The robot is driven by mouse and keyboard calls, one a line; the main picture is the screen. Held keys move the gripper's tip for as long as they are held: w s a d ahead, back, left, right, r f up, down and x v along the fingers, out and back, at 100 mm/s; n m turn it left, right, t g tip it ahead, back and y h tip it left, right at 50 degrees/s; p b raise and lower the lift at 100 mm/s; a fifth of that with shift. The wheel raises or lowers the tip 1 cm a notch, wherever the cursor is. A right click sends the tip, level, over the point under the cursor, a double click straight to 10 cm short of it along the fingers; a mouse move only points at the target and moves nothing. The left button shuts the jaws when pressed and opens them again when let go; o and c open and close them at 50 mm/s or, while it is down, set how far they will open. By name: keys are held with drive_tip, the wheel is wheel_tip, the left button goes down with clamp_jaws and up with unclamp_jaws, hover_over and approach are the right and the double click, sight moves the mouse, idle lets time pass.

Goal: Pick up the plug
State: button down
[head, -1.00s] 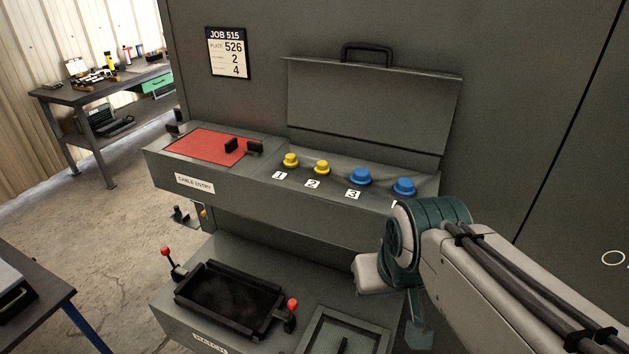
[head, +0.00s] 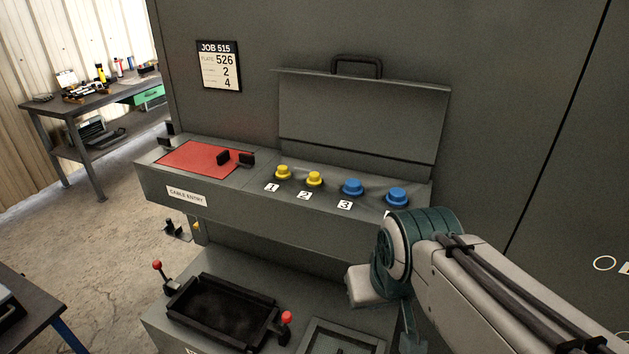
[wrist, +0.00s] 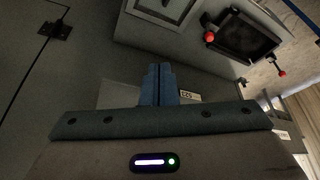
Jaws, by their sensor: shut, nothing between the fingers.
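Two yellow plugs, at label 1 (head: 283,173) and label 2 (head: 314,179), and two blue ones, at label 3 (head: 352,188) and further right (head: 397,197), stand upright in a row on the grey ledge in the head view. I cannot tell which one the task means. My gripper (wrist: 158,84) shows in the wrist view with its blue-grey fingers together and empty. It is apart from the plugs, which I cannot make out in the wrist view. In the head view my arm is at the lower right, below the ledge, and the fingertips are not visible.
A red plate (head: 195,159) with black clamps lies left of the plugs. An open lid (head: 360,118) stands behind them. Below is a black tray (head: 222,313) with red-knobbed levers, also in the wrist view (wrist: 243,38). A job card (head: 219,66) hangs on the wall.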

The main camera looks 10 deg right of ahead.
drive_tip(key=c, duration=2.1)
unclamp_jaws()
drive_tip(key=shift+c, duration=0.2)
drive_tip(key=o, duration=0.6)
drive_tip(key=shift+w+r, duration=0.1)
drive_tip(key=shift+c, duration=0.2)
drive_tip(key=o, duration=0.4)
drive_tip(key=w+r+m+g, duration=0.1)
drive_tip(key=w+r+m, duration=0.1)
drive_tip(key=w+r, duration=0.3)
drive_tip(key=w+r+m, duration=0.2)
drive_tip(key=w+r, duration=0.3)
drive_tip(key=w, duration=0.1)
drive_tip(key=w+r+m+g+y, duration=0.1)
drive_tip(key=w+r, duration=0.5)
drive_tip(key=shift+w+a+m+g, duration=0.1)
drive_tip(key=shift+w+m+g, duration=0.1)
drive_tip(key=shift+m+g, duration=0.15)
wheel_tip(320, 180, up, 5)
drive_tip(key=m+g+h, duration=0.1)
drive_tip(key=m+g, duration=0.1)
drive_tip(key=m, duration=0.2)
hover_over(314, 174)
drive_tip(key=shift+t, duration=0.25)
wheel_tip(314, 174, down, 7)
drive_tip(key=shift+r+b, duration=0.15)
drive_tip(key=shift+b, duration=0.5)
drive_tip(key=shift+f, duration=3.35)
